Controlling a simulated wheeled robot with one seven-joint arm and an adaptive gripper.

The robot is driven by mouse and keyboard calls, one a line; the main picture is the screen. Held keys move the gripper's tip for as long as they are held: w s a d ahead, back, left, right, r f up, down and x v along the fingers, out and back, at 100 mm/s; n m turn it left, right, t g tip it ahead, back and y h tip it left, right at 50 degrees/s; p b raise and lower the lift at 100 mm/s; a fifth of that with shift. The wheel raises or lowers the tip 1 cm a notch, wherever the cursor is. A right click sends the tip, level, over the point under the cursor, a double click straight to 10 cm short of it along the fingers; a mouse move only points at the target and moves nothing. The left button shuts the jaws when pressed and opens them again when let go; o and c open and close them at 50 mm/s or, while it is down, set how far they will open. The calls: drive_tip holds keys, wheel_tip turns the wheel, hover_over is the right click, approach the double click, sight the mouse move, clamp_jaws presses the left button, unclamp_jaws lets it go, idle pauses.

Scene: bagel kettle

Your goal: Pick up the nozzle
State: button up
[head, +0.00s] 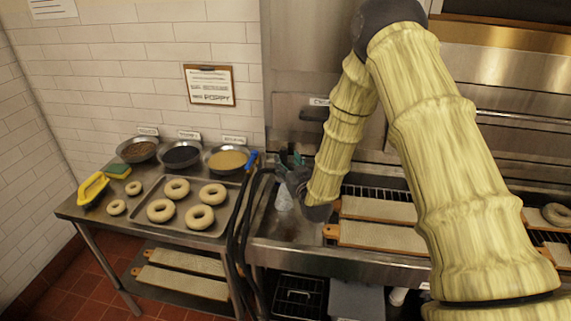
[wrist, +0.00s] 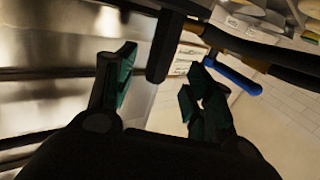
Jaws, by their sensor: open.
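The nozzle appears to be the blue-ended piece (head: 252,159) at the top of black hoses, by the right edge of the bagel table. In the wrist view its blue part (wrist: 232,73) shows at the right, beside and beyond the right finger. My gripper (head: 291,159) is just right of it in the head view, above the steel counter, partly hidden by my arm. In the wrist view my gripper (wrist: 160,68) is open, with green pads apart. A dark bar (wrist: 165,45) shows between the fingertips; I cannot tell whether it belongs to the nozzle.
Black hoses (head: 240,225) hang at the table's right edge. A tray (head: 227,227) of bagels, bowls of toppings (head: 181,155) and a yellow tool (head: 93,188) are on the left table. A whitish object (head: 284,198) is under my gripper. Boards (head: 378,236) lie right of it.

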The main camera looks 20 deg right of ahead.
sight(285, 157)
drive_tip(key=w+p, duration=0.3)
drive_tip(key=w, duration=0.1)
drive_tip(key=shift+f, duration=0.1)
drive_tip(key=shift+w+f, duration=0.15)
drive_tip(key=shift+w, duration=0.35)
drive_tip(key=shift+c, duration=0.3)
clamp_jaws()
wheel_tip(285, 157, up, 9)
drive_tip(key=b, duration=0.3)
drive_tip(key=shift+b, duration=0.3)
drive_tip(key=shift+r, duration=1.55)
